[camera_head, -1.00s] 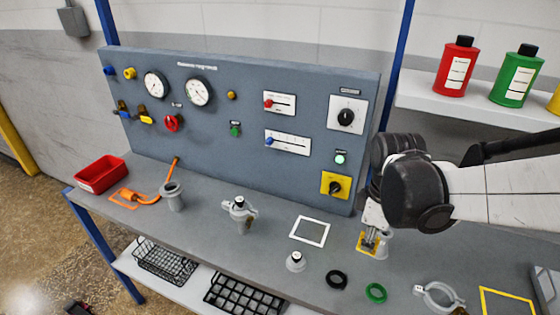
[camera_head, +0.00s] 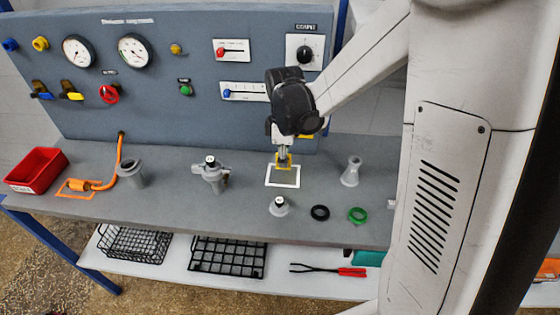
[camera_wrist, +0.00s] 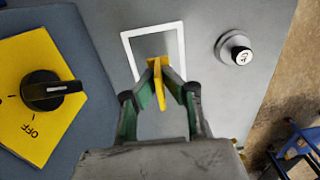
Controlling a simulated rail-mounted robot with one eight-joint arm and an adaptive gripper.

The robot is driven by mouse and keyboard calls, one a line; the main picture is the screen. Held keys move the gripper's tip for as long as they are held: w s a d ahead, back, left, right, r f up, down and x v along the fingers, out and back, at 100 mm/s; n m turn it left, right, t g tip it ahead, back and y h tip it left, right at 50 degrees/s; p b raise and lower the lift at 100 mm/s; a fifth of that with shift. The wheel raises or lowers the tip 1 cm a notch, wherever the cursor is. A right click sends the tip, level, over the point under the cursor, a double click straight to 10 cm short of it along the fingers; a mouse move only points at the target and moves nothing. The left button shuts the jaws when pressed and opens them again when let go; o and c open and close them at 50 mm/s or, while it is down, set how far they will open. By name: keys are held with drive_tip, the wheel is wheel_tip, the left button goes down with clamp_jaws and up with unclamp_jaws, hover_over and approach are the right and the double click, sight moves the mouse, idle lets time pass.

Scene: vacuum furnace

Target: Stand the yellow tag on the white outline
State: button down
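The yellow tag (camera_head: 283,160) is between the fingertips of my gripper (camera_head: 282,152), over the far part of the white outline (camera_head: 283,186) on the grey bench. In the wrist view the fingers of my gripper (camera_wrist: 161,88) close on the yellow tag (camera_wrist: 187,92), which is seen nearly edge-on. The white outline (camera_wrist: 126,50) lies around and beyond the fingertips there, with nothing else inside it. I cannot tell whether the tag's lower edge touches the bench.
The upright panel stands close behind, with a yellow switch plate (camera_wrist: 30,120) and black knob (camera_wrist: 45,90). A small grey fitting (camera_head: 279,207), black ring (camera_head: 320,213), green ring (camera_head: 357,215) and grey funnel-shaped piece (camera_head: 351,172) stand nearby. A clamped fitting (camera_head: 211,176) is left.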

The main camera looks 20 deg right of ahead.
sight(283, 175)
drive_tip(key=shift+w+d+f, duration=0.1)
drive_tip(key=shift+w+f, duration=0.15)
drive_tip(key=shift+w, duration=0.05)
drive_tip(key=shift+f, duration=1.95)
drive_tip(key=shift+f, duration=0.15)
drive_tip(key=c, duration=1.9)
unclamp_jaws()
drive_tip(key=shift+c, duration=0.2)
